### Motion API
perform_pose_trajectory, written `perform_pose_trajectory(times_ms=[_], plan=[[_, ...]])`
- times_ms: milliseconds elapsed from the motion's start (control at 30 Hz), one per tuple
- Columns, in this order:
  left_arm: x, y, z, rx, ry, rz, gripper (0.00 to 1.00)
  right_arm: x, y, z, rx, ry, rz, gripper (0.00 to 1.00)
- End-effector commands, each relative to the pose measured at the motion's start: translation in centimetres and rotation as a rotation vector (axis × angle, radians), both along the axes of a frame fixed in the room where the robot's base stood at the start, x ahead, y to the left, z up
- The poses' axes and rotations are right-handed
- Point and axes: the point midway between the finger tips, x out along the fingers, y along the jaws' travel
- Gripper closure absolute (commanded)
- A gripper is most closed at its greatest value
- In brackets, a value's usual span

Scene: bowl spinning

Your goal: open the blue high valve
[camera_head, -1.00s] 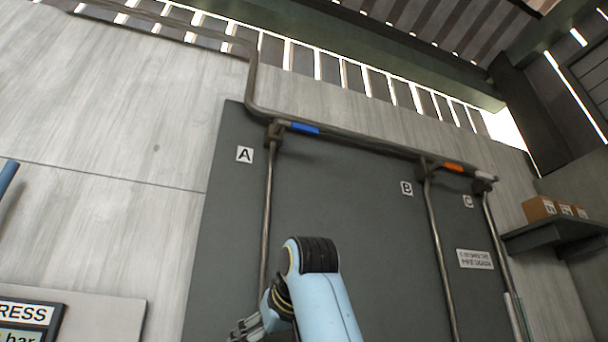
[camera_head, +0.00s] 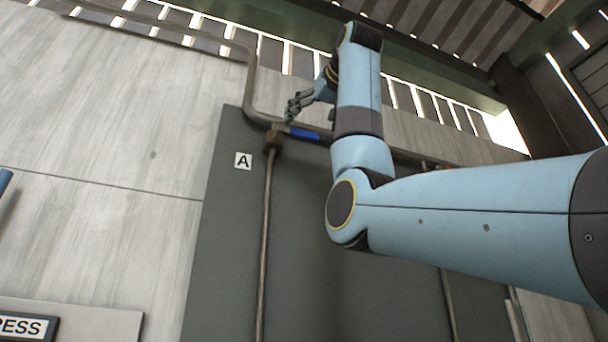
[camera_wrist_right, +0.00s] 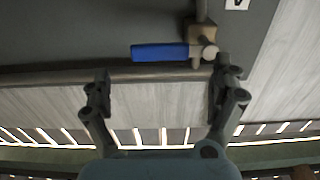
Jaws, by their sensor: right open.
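The blue valve handle (camera_head: 304,133) sits on the high pipe beside the "A" label, at the top of the vertical pipe. It lies along the horizontal pipe. In the right wrist view the blue handle (camera_wrist_right: 160,52) lies level, joined at its right end to the brass valve body (camera_wrist_right: 201,40). My right gripper (camera_head: 292,108) is just above the handle in the head view. In the wrist view its two fingers (camera_wrist_right: 160,85) are spread apart and empty, with the handle just beyond their tips. My left gripper is not in view.
The horizontal pipe (camera_head: 262,116) runs along the top of the dark panel (camera_head: 225,215). A vertical pipe (camera_head: 265,230) drops from the valve. My right arm covers much of the panel's right side and the other valves. The "A" label (camera_head: 243,160) is left of the valve.

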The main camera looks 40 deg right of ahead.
Motion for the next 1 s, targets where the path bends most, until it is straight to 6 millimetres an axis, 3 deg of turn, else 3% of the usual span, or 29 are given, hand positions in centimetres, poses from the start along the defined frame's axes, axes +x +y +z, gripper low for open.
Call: perform_pose_trajectory(times_ms=[100,300,700,1000], plan=[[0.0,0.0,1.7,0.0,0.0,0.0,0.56,2.4,-0.6,0.4,-0.001,0.003,0.0,0.06],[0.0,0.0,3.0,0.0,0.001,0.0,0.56,5.0,-1.2,0.3,0.0,0.001,0.0,0.06],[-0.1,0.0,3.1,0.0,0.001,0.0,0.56,5.8,-1.4,0.0,0.0,-0.001,0.001,0.07],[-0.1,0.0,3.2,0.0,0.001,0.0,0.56,5.8,-1.4,0.0,0.0,-0.001,0.001,0.46]])
